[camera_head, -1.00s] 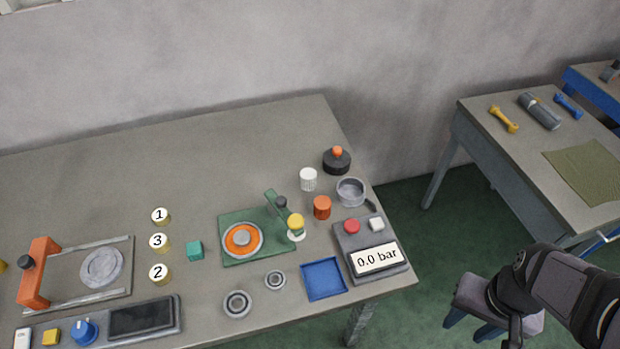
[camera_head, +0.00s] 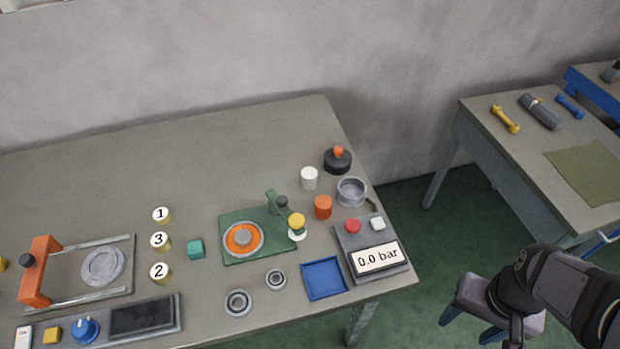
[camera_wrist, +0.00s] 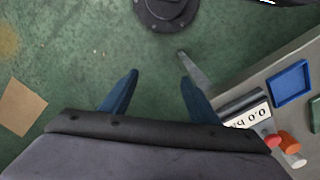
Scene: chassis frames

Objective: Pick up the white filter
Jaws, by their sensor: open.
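The white filter (camera_head: 309,178) is a small white cylinder standing upright near the right end of the workbench (camera_head: 180,180). It stands behind an orange cylinder (camera_head: 323,206) and left of a grey round dish (camera_head: 351,191). My gripper (camera_head: 463,328) is off the bench at the lower right, above the green floor. Its two blue fingers are apart with nothing between them, as the wrist view also shows (camera_wrist: 160,78). A white shape (camera_wrist: 297,160) at the wrist view's right edge may be the filter, but I cannot tell for sure.
Around the filter are a black disc with an orange knob (camera_head: 337,160), a green fixture (camera_head: 262,250), a pressure box (camera_head: 377,258) reading 0.0 bar and a blue tray (camera_head: 323,278). The bench's back middle is clear. A second table (camera_head: 520,150) stands at right.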

